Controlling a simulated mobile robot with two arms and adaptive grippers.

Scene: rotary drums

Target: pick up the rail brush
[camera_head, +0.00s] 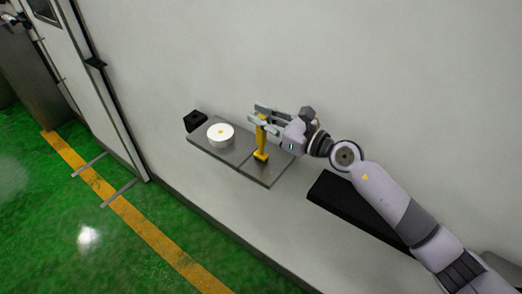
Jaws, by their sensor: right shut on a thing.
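The rail brush (261,145), a yellow upright piece with a wider foot, stands at the middle of a grey wall shelf (265,176). My right gripper (262,117) reaches in from the right and is shut on the upper part of the brush. The brush is upright, and its foot is at the shelf's surface; I cannot tell whether it touches. My left gripper is not in view.
A white round drum (220,134) with a yellow mark sits on the shelf left of the brush. A black box (195,120) is at the shelf's far left end. A dark ledge (350,203) is below my right arm. The green floor (95,240) is clear.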

